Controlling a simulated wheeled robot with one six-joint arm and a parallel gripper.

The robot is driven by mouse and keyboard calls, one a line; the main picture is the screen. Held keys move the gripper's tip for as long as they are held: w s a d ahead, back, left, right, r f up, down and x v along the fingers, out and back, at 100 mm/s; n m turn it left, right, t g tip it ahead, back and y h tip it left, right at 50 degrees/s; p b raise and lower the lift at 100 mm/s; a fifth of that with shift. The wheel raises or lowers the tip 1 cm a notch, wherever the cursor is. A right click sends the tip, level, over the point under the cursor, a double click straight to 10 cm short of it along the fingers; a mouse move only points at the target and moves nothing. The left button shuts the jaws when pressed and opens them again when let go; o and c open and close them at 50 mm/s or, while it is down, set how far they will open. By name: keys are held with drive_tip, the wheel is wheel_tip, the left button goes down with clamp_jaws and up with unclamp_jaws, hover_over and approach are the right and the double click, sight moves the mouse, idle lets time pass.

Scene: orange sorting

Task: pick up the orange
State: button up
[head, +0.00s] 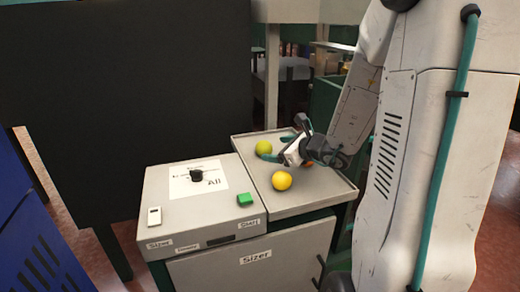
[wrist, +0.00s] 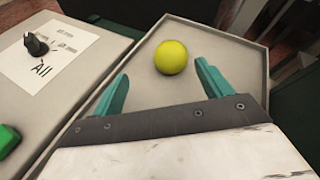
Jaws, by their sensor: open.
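A yellow-green round fruit (head: 263,147) lies on the back left of the sizer's grey tray (head: 318,195). It appears to be the yellow fruit in the wrist view (wrist: 171,57), just beyond my fingertips. A yellow-orange fruit (head: 282,180) sits at the tray's front left. A small orange patch (head: 308,165) shows by my gripper, mostly hidden. My gripper (head: 276,149) is open and low over the tray, its teal fingers pointing at the yellow-green fruit. In the wrist view the open gripper (wrist: 163,82) has nothing held between its fingers.
The sizer panel (head: 160,190), left of the tray, has a black knob (head: 196,175) set near "All" and a green button (head: 245,199). The tray has a low raised rim. A large dark panel (head: 125,90) stands behind on the left. The tray's front right is clear.

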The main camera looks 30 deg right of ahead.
sight(269, 149)
drive_tip(key=shift+d+f+m+h, duration=0.3)
drive_tip(key=shift+d+m, duration=0.1)
drive_tip(key=shift+d, duration=0.15)
drive_tip(key=shift+w+f, duration=0.2)
drive_tip(key=shift+w, duration=0.2)
drive_tip(key=x, duration=0.6)
drive_tip(key=shift+w+d+f, duration=0.1)
drive_tip(key=shift+w, duration=0.3)
drive_tip(key=c, duration=1.1)
